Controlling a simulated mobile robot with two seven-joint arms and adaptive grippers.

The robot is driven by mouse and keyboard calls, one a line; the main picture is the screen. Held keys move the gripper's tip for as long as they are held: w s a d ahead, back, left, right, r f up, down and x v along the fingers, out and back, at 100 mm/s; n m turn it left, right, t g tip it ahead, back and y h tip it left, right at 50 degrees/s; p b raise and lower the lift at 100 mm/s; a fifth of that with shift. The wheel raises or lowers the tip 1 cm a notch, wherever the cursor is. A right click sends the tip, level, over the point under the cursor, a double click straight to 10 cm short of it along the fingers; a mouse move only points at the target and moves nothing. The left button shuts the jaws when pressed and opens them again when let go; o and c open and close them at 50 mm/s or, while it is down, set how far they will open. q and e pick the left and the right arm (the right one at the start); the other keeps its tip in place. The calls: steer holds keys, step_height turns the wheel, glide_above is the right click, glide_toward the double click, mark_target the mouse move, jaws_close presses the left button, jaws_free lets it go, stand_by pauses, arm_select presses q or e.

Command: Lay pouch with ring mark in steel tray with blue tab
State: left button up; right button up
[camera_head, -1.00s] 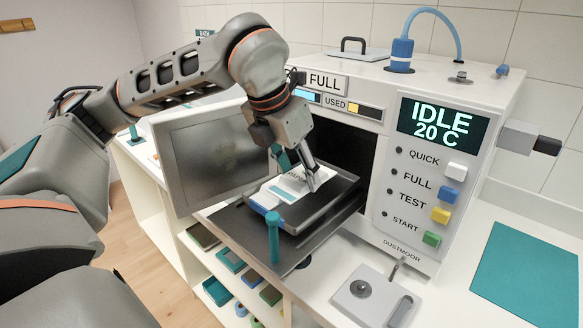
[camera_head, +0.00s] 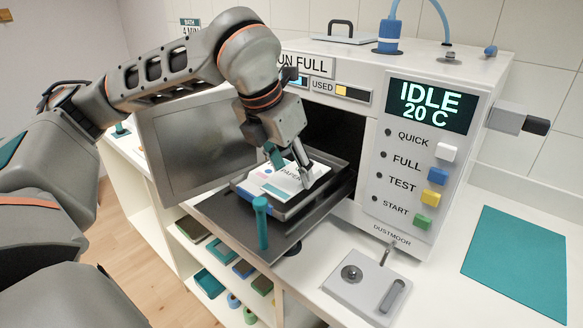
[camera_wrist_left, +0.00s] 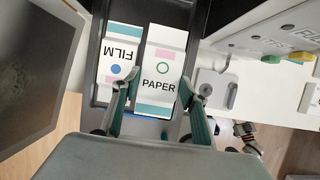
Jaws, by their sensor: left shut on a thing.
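The white PAPER pouch with a green ring mark (camera_wrist_left: 162,69) lies between the fingers of my left gripper (camera_wrist_left: 157,100). In the head view the left gripper (camera_head: 302,178) points down and is shut on this pouch (camera_head: 290,180). A white FILM pouch with a filled blue dot (camera_wrist_left: 117,69) lies beside it on the left. Both are over the steel tray (camera_head: 287,208), which sits on the pulled-out dark rack. A bit of blue at the tray's front edge (camera_wrist_left: 146,118) shows beneath the pouches. Whether the PAPER pouch rests on the tray floor I cannot tell.
The white machine (camera_head: 345,215) reads IDLE 20 C, with its dark chamber behind the tray. Its steel door (camera_head: 195,145) stands open at left. A teal post (camera_head: 261,222) rises at the rack's front. A teal mat (camera_head: 522,262) lies on the right counter.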

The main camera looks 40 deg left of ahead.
arm_select(q)
steer(key=o, duration=1.1)
steer(key=v, duration=1.2)
steer(key=shift+r, duration=0.1)
